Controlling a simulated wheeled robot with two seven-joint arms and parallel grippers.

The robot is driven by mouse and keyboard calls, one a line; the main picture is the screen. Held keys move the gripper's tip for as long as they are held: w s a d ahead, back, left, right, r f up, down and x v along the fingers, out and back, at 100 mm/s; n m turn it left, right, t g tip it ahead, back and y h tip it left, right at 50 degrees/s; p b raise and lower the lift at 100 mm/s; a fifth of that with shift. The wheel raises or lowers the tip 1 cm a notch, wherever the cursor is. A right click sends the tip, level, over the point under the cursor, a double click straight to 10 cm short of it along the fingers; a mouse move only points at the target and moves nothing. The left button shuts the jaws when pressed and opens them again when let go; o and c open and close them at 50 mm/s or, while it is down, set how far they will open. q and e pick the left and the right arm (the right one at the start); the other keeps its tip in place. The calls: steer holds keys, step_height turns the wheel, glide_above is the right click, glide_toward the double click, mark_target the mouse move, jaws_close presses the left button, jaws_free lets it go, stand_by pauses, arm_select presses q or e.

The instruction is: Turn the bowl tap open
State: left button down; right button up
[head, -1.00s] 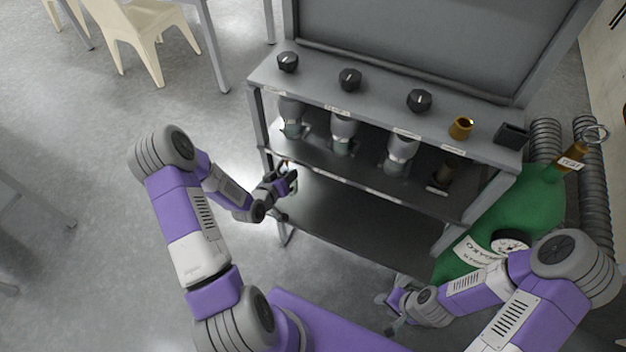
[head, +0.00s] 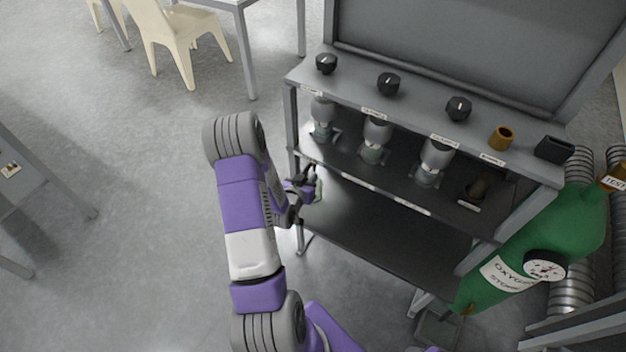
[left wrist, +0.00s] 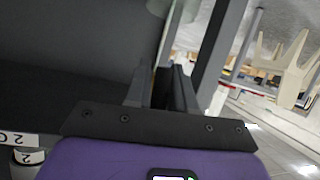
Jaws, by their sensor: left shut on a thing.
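Three black round knobs (head: 388,83) stand in a row on the rack's top shelf in the head view, with a brass-coloured cylinder (head: 502,137) to their right. The labels are too small to read, so I cannot tell which part is the bowl tap. My left gripper (head: 312,184) is low at the rack's left front corner, below the middle shelf and well under the knobs. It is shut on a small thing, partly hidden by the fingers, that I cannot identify. In the left wrist view its dark fingers (left wrist: 160,88) are close together. My right gripper is out of view.
Several grey-white vessels (head: 376,132) sit on the middle shelf under the knobs. Open floor lies to the left; a cream chair (head: 182,40) is behind.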

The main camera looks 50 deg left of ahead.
arm_select(q)
steer(key=c, duration=1.3)
jaws_free()
steer(key=shift+s, duration=0.1)
steer(key=shift+p+v, duration=0.85)
steer(key=shift+v, duration=2.9)
